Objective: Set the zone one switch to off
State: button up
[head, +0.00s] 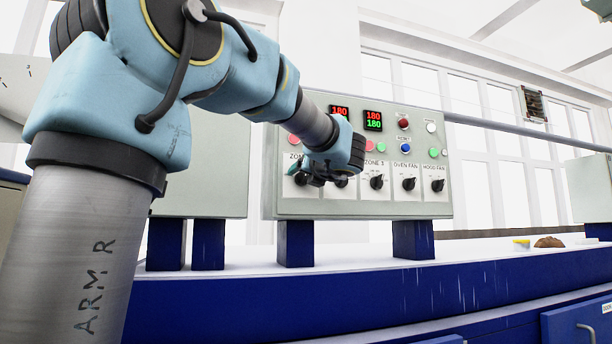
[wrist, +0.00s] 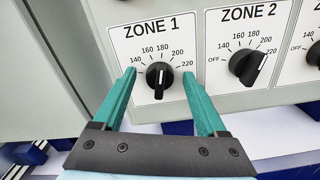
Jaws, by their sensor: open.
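The zone one switch (wrist: 159,76) is a round black knob with a pale line on its grip bar. It sits under the ZONE 1 label in the wrist view, with numbers 140 to 220 around it. Its bar stands near vertical; I cannot tell for sure which end is the pointer. The OFF mark is not visible and seems hidden by my left finger. My gripper (wrist: 160,74) is open, its teal fingers on either side of the knob with gaps showing. In the head view my gripper (head: 312,180) is at the panel's left knobs and largely covers this switch.
The zone two knob (wrist: 248,66) is close to the right of my right finger. The control panel (head: 365,205) also carries zone 3, oven fan (head: 409,184) and hood fan (head: 438,185) knobs, buttons and displays. A blue-edged counter (head: 400,290) runs below.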

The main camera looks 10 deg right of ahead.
grip_shut()
dwell(0.4)
jog(key=shift+f+n+b, duration=0.1)
jog(key=shift+n+b, duration=0.2)
jog(key=shift+b, duration=0.15)
jog(key=n+b, duration=0.2)
jog(key=b, duration=0.1)
jog(key=shift+a+f+n, duration=0.1)
jog(key=shift+f+n, duration=0.05)
jog(key=shift+n, duration=0.15)
jog(key=n+b, duration=0.5)
jog(key=b, duration=0.1)
jog(key=n+b, duration=0.4)
jog(key=n, duration=0.1)
jog(key=shift+a+n, duration=0.15)
jog(key=shift+n, duration=0.25)
jog(key=shift+n+b, duration=1.5)
jog(key=shift+n, duration=0.5)
